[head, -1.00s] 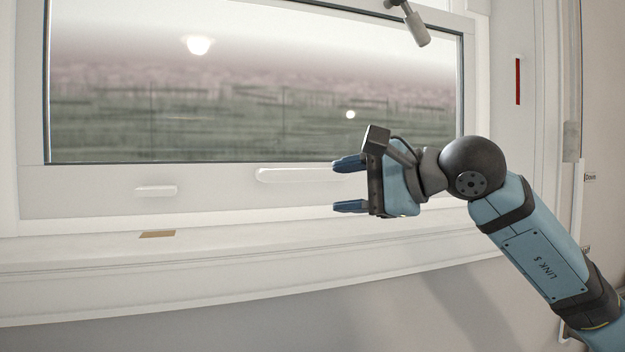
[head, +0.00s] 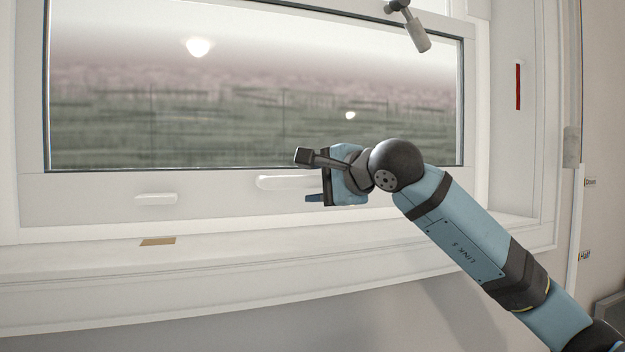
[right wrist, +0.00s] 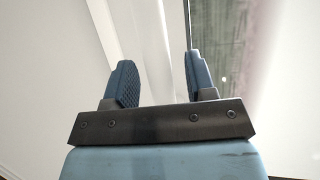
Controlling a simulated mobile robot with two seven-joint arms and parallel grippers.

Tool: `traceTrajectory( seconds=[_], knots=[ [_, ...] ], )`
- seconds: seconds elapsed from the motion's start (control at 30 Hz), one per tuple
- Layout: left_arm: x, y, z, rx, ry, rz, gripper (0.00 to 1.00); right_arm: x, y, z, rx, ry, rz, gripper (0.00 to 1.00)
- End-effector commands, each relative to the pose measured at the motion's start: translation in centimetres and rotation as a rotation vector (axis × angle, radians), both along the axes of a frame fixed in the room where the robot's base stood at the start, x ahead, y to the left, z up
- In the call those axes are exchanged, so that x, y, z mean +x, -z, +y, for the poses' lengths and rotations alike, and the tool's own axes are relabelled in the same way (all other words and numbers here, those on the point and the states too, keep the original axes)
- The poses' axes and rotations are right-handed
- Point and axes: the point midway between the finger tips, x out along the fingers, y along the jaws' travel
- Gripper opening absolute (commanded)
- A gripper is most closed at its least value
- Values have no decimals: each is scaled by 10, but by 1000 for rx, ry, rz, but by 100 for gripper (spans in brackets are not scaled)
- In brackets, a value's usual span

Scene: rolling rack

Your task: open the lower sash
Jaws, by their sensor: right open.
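The lower sash (head: 100,195) is a white-framed window pane whose bottom rail sits just above the sill. A long white pull handle (head: 275,182) is on the rail, and a smaller white grip (head: 156,199) is to its left. My right gripper (head: 312,188) is at the handle's right end in the head view, covering part of it; contact cannot be told. In the right wrist view, my right gripper (right wrist: 160,84) is open, its two blue fingers apart, with a white rail (right wrist: 155,45) beyond and between them. My left gripper is not in view.
A grey metal fitting (head: 415,28) hangs at the top of the window. A red strip (head: 517,85) is on the right jamb. The white sill (head: 90,275) runs below, with a small tan patch (head: 158,241) on it.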

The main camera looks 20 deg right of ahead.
Motion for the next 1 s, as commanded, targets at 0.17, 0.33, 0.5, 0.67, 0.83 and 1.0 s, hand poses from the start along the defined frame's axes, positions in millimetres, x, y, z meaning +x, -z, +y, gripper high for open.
traceTrajectory(
  seconds=[0.17,0.33,0.5,0.67,0.83,1.0],
  knots=[
    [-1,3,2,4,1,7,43,9,2,4,0,0,0,51],
    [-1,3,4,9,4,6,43,10,2,5,-1,0,0,51],
    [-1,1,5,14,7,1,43,10,2,5,-1,0,0,32],
    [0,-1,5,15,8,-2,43,10,2,4,-1,0,0,0],
    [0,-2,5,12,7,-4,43,9,0,4,-1,0,0,0],
    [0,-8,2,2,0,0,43,9,-18,4,1,0,-4,0]
  ],
)
